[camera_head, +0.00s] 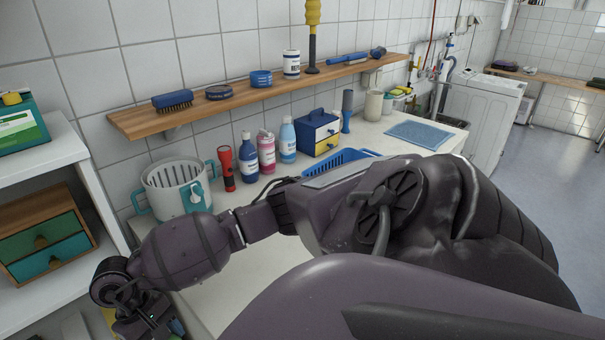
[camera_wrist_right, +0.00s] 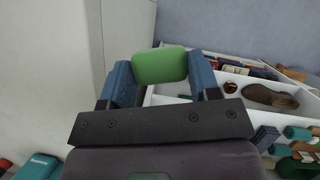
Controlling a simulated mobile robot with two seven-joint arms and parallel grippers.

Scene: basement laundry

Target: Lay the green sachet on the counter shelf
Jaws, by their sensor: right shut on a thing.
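The green sachet (camera_wrist_right: 160,66) is clamped between the blue fingers of my right gripper (camera_wrist_right: 163,80) in the right wrist view. In the head view my right arm reaches across to the lower left, and the wrist end is cut off by the bottom edge, so the sachet is not clear there. The counter shelf (camera_head: 140,122) is a long wooden board on the tiled wall above the counter, up and to the right of my right wrist. My left gripper is not in view.
The shelf bears a brush (camera_head: 172,99), tins, a white jar (camera_head: 291,65) and a yellow-topped tool (camera_head: 313,35), with bare wood between them. Below, the counter holds a white pot (camera_head: 176,188), a red torch (camera_head: 226,168) and bottles. A white rack (camera_head: 85,170) stands left.

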